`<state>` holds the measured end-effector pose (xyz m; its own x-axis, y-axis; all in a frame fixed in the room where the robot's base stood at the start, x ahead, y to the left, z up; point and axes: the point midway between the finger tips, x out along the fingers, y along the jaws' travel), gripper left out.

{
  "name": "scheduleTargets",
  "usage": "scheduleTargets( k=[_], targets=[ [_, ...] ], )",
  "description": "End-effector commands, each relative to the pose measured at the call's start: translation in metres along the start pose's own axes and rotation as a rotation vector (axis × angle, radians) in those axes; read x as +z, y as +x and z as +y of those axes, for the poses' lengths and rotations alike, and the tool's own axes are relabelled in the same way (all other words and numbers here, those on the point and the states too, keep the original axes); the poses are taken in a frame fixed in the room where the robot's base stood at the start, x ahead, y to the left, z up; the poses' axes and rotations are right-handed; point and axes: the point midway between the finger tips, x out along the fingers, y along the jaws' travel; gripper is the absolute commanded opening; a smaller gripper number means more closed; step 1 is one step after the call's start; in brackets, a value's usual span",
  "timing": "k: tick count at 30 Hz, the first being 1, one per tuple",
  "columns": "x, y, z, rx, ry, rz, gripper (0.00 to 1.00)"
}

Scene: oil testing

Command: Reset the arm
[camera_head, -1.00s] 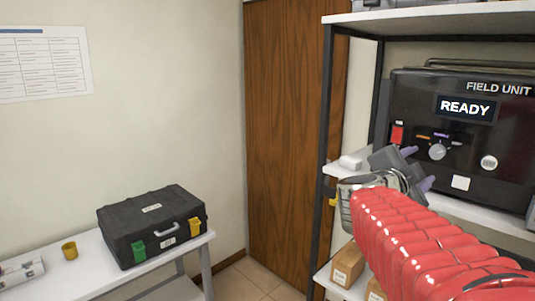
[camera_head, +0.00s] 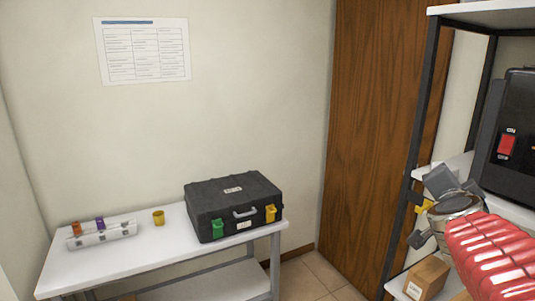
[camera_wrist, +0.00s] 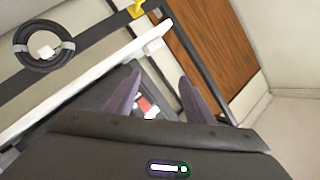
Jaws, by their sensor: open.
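My arm with its red ribbed cover reaches in from the lower right of the head view, at the shelf rack. My gripper shows in the wrist view (camera_wrist: 155,98), its two purple-grey fingers apart with nothing between them. The black field unit (camera_head: 512,150) with a red switch stands on the rack at the right edge, partly cut off. Part of a dark panel with a red switch (camera_wrist: 146,105) shows beyond the fingers in the wrist view.
The shelf rack (camera_head: 408,150) stands close to my arm, with a cardboard box (camera_head: 427,277) on its lower shelf. A white table (camera_head: 165,255) at the left bears a black case (camera_head: 232,207), a yellow cup (camera_head: 158,217) and a white rack (camera_head: 103,236). A wooden door (camera_head: 372,130) stands between.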

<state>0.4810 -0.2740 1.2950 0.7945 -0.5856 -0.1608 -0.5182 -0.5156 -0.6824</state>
Motion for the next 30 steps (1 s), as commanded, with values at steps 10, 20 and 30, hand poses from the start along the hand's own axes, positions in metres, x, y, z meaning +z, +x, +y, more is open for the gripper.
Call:
scheduleTargets(
  k=[10,20,30],
  targets=[
    [0.140,-0.062,-0.012,-0.131,-0.276,-0.476,0.49],
    [0.235,-0.168,0.045,-0.115,-0.630,-0.894,0.49],
    [0.256,-0.247,0.112,-0.064,-0.980,-1.093,0.49]
  ],
)
